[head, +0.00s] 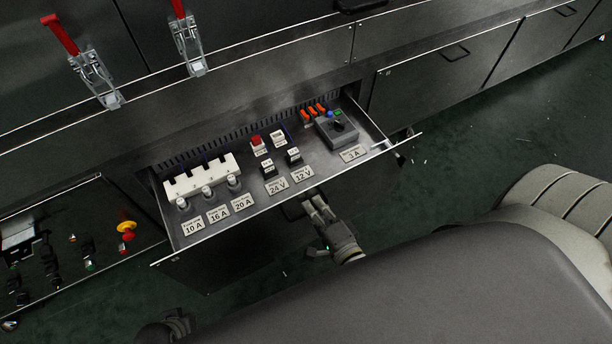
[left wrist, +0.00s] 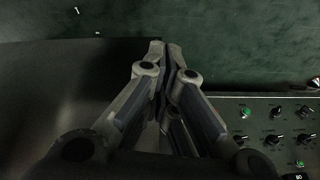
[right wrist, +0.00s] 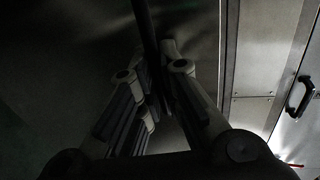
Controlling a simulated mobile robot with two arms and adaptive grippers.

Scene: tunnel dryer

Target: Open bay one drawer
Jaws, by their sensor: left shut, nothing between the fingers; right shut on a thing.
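The bay one drawer (head: 262,200) is pulled out from the cabinet, and its inside shows from above. It holds switches, fuses and labels such as 10 A, 24 V and 3 A. My right gripper (head: 312,200) is below the drawer's front edge, at the dark handle (head: 292,211). In the right wrist view my right gripper (right wrist: 158,62) is shut on the dark handle bar (right wrist: 146,25); the fingers partly hide it. My left gripper (left wrist: 168,50) is shut and empty in the left wrist view, above the green floor.
Another open panel (head: 75,245) with knobs and a red-yellow button lies at the left. Two red-handled toggle clamps (head: 95,78) stand on the ledge above. Closed drawer fronts (head: 445,75) run to the right.

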